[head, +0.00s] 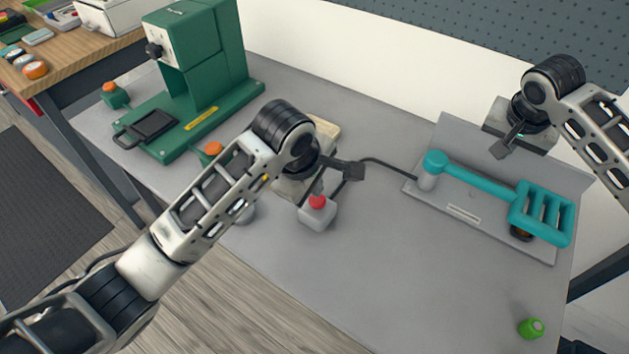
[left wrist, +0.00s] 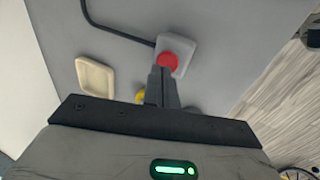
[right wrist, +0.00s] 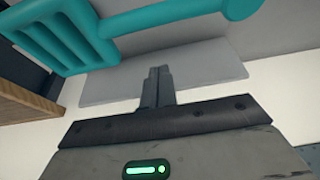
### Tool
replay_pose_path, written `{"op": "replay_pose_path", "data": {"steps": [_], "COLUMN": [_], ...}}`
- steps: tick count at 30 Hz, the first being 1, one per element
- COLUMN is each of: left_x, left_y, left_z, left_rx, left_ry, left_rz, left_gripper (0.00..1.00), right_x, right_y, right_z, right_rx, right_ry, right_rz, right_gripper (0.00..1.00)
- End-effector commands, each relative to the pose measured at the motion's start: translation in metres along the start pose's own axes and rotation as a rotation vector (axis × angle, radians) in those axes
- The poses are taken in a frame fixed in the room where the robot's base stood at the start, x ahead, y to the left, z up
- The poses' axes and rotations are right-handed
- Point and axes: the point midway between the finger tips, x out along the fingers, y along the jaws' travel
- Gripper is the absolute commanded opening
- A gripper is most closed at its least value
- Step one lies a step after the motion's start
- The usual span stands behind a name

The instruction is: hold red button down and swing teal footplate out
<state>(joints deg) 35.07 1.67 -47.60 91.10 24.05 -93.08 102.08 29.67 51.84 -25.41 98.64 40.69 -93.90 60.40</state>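The red button (head: 318,202) sits on top of a small grey box (head: 318,216) near the middle of the table. My left gripper (head: 318,190) is shut and points down at the button. In the left wrist view its fingertips (left wrist: 162,70) overlap the edge of the red button (left wrist: 168,61); I cannot tell if the button is pressed. The teal footplate (head: 541,213), slatted, is on an arm from a pivot (head: 434,160) on a grey base plate. My right gripper (head: 502,150) is shut and empty, behind the footplate's arm and apart from it. Its fingertips also show in the right wrist view (right wrist: 158,72).
A black cable runs from the box to the grey bracket (head: 480,210). A green press (head: 195,75) stands at the back left. A bright green knob (head: 531,328) stands at the front right. The front middle of the table is clear.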

Motion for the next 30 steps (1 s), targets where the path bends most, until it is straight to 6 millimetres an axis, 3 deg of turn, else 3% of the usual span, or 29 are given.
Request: {"op": "replay_pose_path", "data": {"steps": [30], "left_x": [0.027], "left_y": [-0.010], "left_z": [0.000], "left_rx": [0.000], "left_ry": [-0.001], "left_rz": [0.000], "left_gripper": [0.00], "right_x": [0.000], "right_y": [0.000], "right_z": [0.000], "right_rx": [0.000], "right_ry": [0.000], "right_rz": [0.000], "right_gripper": [0.00]}}
